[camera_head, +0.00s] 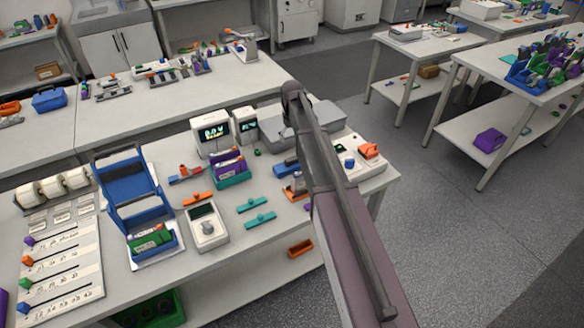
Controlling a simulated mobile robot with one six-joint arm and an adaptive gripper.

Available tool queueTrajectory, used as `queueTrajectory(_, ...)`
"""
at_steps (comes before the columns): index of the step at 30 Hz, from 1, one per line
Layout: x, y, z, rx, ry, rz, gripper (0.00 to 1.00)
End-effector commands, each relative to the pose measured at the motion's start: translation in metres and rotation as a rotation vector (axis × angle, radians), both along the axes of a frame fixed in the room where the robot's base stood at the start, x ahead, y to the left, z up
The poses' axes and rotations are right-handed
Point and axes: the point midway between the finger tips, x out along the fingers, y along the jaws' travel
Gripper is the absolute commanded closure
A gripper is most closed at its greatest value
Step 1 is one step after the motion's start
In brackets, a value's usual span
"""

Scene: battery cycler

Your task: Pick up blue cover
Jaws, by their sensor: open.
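No part is plainly marked as the blue cover, and I cannot tell which blue part it is. A large blue frame (127,183) stands tilted up at the left of the near table, behind a blue tray with a green block (152,240) in it. A small dark-blue block (285,168) lies near the table's middle, just left of my arm and partly hidden by it. My arm reaches up from the lower right across the table. My gripper does not show at its end, and nothing held is visible.
A sorting board (62,260) lies at the left. Grey floor (440,225) is open to the right.

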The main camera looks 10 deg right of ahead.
Motion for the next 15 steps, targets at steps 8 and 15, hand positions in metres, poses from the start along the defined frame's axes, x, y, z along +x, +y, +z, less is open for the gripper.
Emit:
queueTrajectory(8, 0.000, 0.001, -0.025, 0.000, 0.000, 0.001, 0.00)
queueTrajectory(15, 0.000, 0.001, -0.043, 0.000, 0.000, 0.001, 0.00)
